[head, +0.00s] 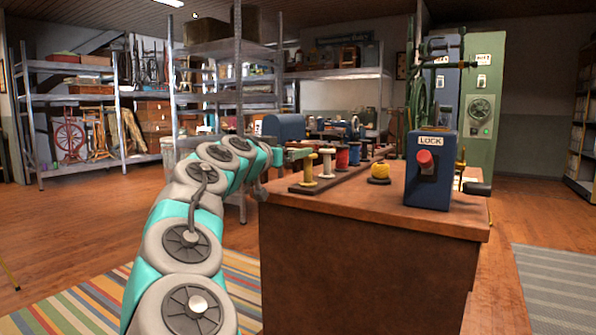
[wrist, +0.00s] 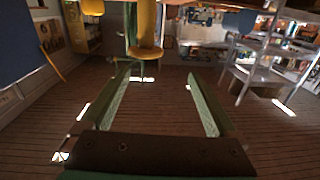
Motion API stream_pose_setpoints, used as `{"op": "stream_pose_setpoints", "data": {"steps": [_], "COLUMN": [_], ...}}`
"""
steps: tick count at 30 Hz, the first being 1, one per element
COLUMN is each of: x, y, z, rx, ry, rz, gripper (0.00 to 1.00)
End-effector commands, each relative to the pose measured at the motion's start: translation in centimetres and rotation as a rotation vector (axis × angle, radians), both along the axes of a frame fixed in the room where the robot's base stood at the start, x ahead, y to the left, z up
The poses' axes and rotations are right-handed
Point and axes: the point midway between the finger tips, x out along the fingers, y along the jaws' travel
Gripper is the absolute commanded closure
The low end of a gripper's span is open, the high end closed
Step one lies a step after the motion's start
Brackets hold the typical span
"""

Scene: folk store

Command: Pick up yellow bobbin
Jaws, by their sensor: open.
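The yellow bobbin (head: 309,169) stands upright at the near left end of the dark wooden rack (head: 323,186) on the workbench. My gripper (head: 296,155) is level with its upper part, on its left side. In the wrist view a yellow bobbin (wrist: 145,32) appears just beyond the fingertips, nearer the left finger. My gripper (wrist: 158,76) is open there, with nothing between its two green fingers. In the head view the fingers are small and partly hidden by my arm.
A pale cream bobbin (head: 327,164) stands close behind the yellow one, with red (head: 342,159) and blue (head: 354,153) bobbins farther along. A yellow ball (head: 380,170) and a blue LOCK box (head: 430,180) stand to the right on the workbench (head: 370,205).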

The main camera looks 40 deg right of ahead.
Motion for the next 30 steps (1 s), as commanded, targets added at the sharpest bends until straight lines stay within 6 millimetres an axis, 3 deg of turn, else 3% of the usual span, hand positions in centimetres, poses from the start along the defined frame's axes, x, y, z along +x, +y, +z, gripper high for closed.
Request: {"op": "stream_pose_setpoints", "data": {"steps": [7,17,22,30], "x": [-0.7,0.3,0.9,1.7], "y": [-2.8,-5.6,-8.0,-9.7], "z": [-0.7,-1.1,-2.0,-1.9], "rx": [-0.019,-0.017,-0.017,-0.017], "ry": [0.016,0.018,0.017,0.017], "rz": [-0.059,-0.059,-0.061,-0.059], "gripper": [0.06,0.06,0.06,0.06]}}
